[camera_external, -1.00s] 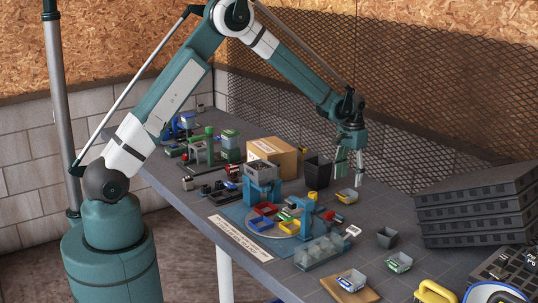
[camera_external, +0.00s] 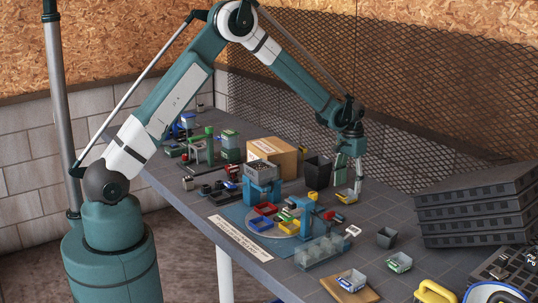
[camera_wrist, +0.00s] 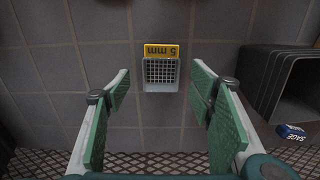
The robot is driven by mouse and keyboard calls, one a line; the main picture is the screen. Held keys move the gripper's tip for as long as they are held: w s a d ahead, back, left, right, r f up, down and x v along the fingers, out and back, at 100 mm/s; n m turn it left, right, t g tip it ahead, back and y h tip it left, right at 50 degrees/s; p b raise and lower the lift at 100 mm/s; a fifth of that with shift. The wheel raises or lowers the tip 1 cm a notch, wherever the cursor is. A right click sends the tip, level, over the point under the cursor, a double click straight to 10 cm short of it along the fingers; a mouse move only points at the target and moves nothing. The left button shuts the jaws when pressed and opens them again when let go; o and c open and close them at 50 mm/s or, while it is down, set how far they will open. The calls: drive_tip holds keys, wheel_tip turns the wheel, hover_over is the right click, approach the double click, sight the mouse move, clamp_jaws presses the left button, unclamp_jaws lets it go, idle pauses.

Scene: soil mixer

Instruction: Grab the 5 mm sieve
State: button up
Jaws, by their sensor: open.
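The 5 mm sieve (camera_wrist: 160,71) is a small grey mesh box with a yellow tab that reads "5 mm" upside down in the wrist view. It lies on the dark tiled table, and in the external view the sieve (camera_external: 345,196) is partly hidden by my fingers. My gripper (camera_wrist: 160,105) is open and empty, with green pads to either side of the sieve's line. The sieve is between the fingers in the picture but ahead of them. In the external view my gripper (camera_external: 348,182) is low over the sieve; I cannot tell whether they touch.
A dark bin (camera_wrist: 282,85) stands close to the right in the wrist view, with a small "SAGE" label piece (camera_wrist: 294,131) by it. The bin (camera_external: 318,172) is left of my gripper outside. A blue mixer station (camera_external: 262,178) and stacked dark trays (camera_external: 475,215) flank the area.

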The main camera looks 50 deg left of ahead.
sight(348, 193)
drive_tip(key=shift+f+b, duration=0.35)
drive_tip(key=shift+f, duration=2.05)
drive_tip(key=shift+c, duration=0.7)
drive_tip(key=c, duration=0.8)
